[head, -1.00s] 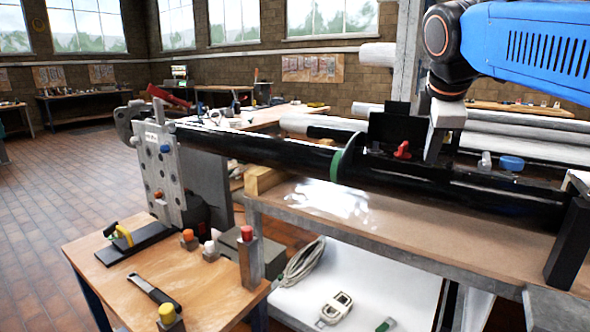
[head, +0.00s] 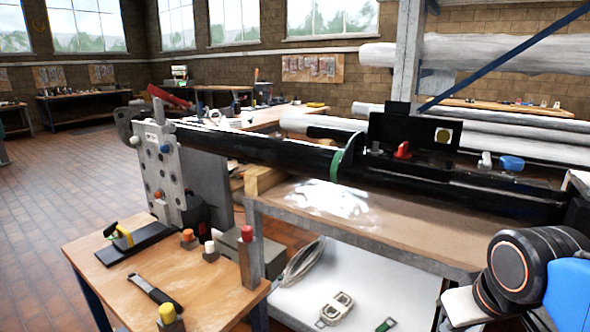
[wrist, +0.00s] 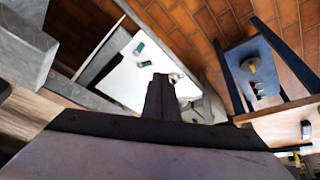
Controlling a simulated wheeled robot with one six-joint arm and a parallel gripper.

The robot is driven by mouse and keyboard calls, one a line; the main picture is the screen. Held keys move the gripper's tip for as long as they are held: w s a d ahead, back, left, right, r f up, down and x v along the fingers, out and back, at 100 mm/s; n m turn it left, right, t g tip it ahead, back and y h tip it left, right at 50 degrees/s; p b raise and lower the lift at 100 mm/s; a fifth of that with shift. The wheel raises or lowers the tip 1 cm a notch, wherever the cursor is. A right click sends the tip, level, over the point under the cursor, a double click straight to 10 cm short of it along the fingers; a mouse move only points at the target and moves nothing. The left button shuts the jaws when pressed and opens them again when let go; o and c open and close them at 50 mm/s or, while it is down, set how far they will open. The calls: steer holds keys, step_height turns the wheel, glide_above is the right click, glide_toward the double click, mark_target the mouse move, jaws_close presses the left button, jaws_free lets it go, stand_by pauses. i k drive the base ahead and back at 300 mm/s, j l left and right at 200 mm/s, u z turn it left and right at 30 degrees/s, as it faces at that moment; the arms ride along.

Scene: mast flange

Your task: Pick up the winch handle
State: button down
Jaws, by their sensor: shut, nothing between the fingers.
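My gripper (wrist: 160,90) shows in the wrist view as dark fingers closed together with nothing between them. It hangs in the air over the white lower shelf and is out of the head view. A dark tool with a silver end (head: 154,294) lies flat on the small wooden table (head: 205,288) in the head view. A black piece with a yellow, green-tipped grip (head: 122,236) lies behind it on a black pad. I cannot tell for sure which of these is the winch handle. Both are far to the left of my arm in the head view, apart from the gripper.
Colored-topped posts, one red-topped (head: 248,255), stand along the table's right side. The long black mast (head: 260,150) lies across a bench (head: 350,222), its flange plate (head: 160,175) above the table. The white shelf (wrist: 135,75) holds a white block and green items.

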mark_target(157, 296)
steer(key=i+j+z, duration=0.65)
steer(key=k+j+z, duration=0.2)
steer(key=z, duration=0.45)
steer(key=j+z, duration=0.15)
steer(key=z, duration=0.8)
steer(key=i+l+z, duration=0.1)
steer(key=z, duration=0.75)
steer(key=u, duration=0.45)
steer(key=l+u, duration=0.1)
steer(key=u, duration=0.75)
steer(key=k+l+u, duration=0.1)
steer(key=u, duration=0.75)
steer(key=i+u, duration=0.1)
steer(key=u, duration=0.2)
steer(key=i+u, duration=0.15)
steer(key=u, duration=0.15)
